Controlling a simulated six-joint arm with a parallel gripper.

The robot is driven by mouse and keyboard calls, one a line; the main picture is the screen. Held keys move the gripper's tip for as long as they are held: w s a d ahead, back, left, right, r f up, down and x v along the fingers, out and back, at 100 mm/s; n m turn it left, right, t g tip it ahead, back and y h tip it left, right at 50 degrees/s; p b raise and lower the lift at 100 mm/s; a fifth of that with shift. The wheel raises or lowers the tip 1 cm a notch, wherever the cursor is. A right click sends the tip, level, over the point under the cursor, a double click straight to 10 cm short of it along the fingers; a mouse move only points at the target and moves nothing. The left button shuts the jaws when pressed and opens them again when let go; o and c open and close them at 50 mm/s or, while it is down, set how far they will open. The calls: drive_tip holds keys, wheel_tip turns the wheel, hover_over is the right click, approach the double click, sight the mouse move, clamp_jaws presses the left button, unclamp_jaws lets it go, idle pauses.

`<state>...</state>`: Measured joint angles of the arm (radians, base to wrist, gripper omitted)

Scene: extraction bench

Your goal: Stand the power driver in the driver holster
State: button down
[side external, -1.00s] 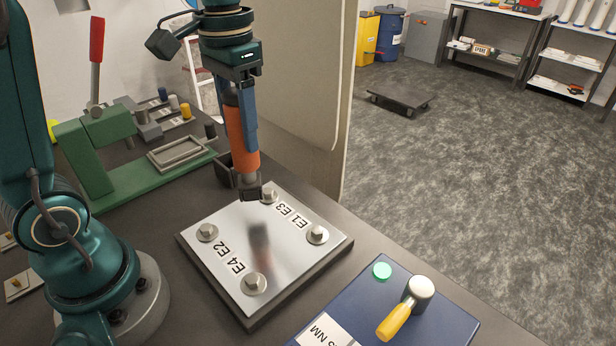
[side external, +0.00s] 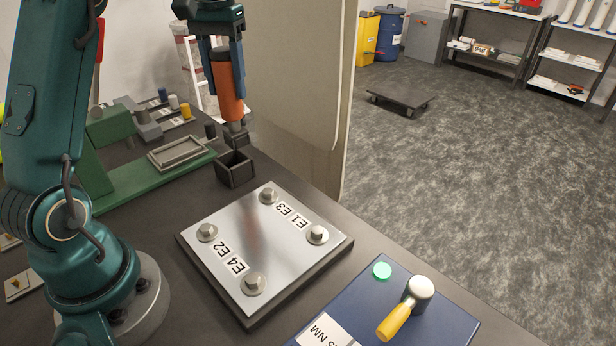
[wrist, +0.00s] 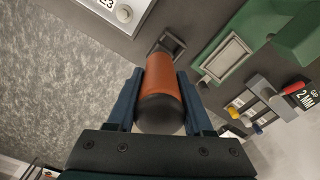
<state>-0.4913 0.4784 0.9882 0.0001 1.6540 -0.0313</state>
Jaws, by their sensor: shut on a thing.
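The power driver (side external: 228,90) has an orange body with a dark tip and hangs upright, tip down. My gripper (side external: 222,62) is shut on its upper body. In the wrist view the driver (wrist: 160,85) sits between the two blue fingers of my gripper (wrist: 160,95). The driver holster (side external: 235,172) is a small dark open-topped box on the bench behind the steel plate. The driver's tip is above the holster's rear side in the side view; the exact gap is hard to tell. In the wrist view the holster (wrist: 168,44) shows just past the driver's far end, partly hidden.
A steel plate (side external: 262,242) with several bolts lies in front of the holster. A green press (side external: 100,165) with a grey tray (side external: 177,152) stands left of it. A beige panel (side external: 300,90) rises close behind on the right. A blue box (side external: 440,325) is at front right.

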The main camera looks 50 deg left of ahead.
sight(226, 124)
drive_tip(key=shift+a+f+n, duration=0.25)
drive_tip(key=shift+a+n, duration=0.05)
drive_tip(key=shift+a, duration=0.55)
drive_tip(key=shift+s+a+f, duration=0.1)
drive_tip(key=shift+a+f, duration=0.15)
drive_tip(key=shift+f, duration=0.05)
drive_tip(key=shift+s+a+f, duration=0.1)
drive_tip(key=shift+f, duration=4)
drive_tip(key=shift+c, duration=1.5)
unclamp_jaws()
